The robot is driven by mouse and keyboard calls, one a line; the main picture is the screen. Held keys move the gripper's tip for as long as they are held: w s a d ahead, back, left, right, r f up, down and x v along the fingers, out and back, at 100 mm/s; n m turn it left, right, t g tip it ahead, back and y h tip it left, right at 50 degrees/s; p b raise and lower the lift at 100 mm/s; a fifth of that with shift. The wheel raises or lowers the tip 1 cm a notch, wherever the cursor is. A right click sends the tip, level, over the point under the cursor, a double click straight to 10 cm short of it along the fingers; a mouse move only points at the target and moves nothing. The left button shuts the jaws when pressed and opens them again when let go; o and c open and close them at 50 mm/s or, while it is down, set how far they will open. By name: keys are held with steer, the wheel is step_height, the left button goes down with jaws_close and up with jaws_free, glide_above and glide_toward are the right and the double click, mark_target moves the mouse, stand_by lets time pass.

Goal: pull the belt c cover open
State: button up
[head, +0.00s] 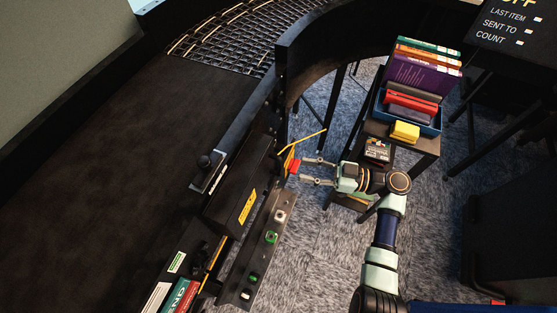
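A long black housing (232,190) with a yellow warning label runs along the conveyor's side. It looks like the belt cover and looks shut, but I can read no belt letter on it. A small red piece (293,167) sticks out near the housing's far end, beside thin yellow rods. My gripper (303,171) comes in from the right, its two fingers spread and pointing left. The fingertips are close to the red piece. I cannot tell whether they touch it. Nothing is clearly held.
A control strip (260,250) with green and white buttons lies along the housing's near side. Books (178,300) sit at the bottom left. A black stand (427,146) with a blue bin of books and a yellow block is behind my gripper. Carpet (318,245) is clear below.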

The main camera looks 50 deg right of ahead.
mark_target(281, 173)
steer(key=x, duration=0.7)
steer(key=shift+w+a, duration=0.25)
steer(key=shift+a, duration=0.05)
jaws_close()
